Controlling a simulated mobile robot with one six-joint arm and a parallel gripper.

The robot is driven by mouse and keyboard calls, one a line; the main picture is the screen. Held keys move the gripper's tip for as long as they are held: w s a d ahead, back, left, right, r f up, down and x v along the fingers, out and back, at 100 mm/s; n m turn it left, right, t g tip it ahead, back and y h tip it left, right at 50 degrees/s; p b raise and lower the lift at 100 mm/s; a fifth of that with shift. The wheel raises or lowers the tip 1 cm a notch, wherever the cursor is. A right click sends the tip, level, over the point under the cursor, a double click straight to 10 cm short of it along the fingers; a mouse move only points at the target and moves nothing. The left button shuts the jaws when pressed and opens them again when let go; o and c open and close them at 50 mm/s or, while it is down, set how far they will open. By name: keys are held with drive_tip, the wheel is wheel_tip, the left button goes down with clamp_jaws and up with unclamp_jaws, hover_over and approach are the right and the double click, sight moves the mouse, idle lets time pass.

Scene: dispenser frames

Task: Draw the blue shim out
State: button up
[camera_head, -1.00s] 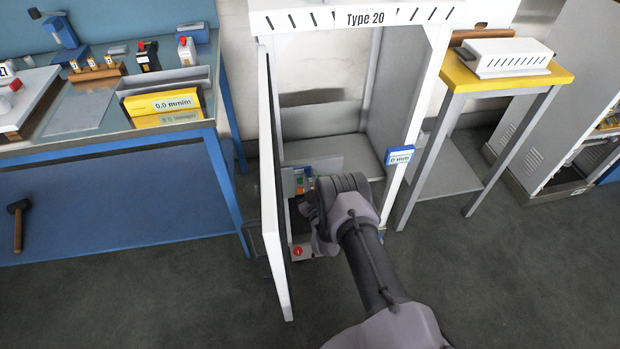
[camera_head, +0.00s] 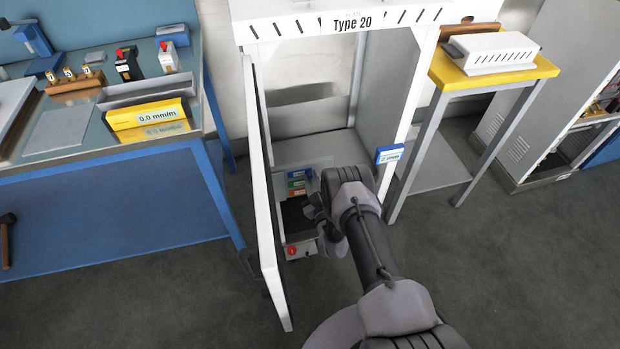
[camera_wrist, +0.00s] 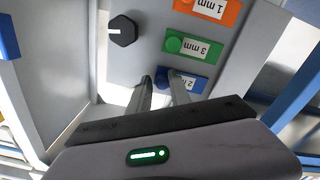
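The blue shim (camera_wrist: 186,80) is the end one of a row in a grey unit, and its label reads "2 mm" upside down in the wrist view. It also shows in the head view (camera_head: 296,173), above the green and orange ones. My gripper (camera_wrist: 161,84) has its two fingers apart at the blue shim's round knob. Whether they touch the knob cannot be told. In the head view my wrist hides part of the unit.
A green shim (camera_wrist: 190,47) and an orange shim (camera_wrist: 208,10) sit beside the blue one. A black knob (camera_wrist: 122,30) is nearby. The white frame's door (camera_head: 262,200) stands open at left. A blue label (camera_head: 389,154) is on the right post.

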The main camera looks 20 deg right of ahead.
drive_tip(key=shift+o, duration=1.4)
drive_tip(key=shift+d, duration=0.1)
drive_tip(key=s+p, duration=0.9)
drive_tip(key=s, duration=0.8)
drive_tip(key=shift+s, duration=0.2)
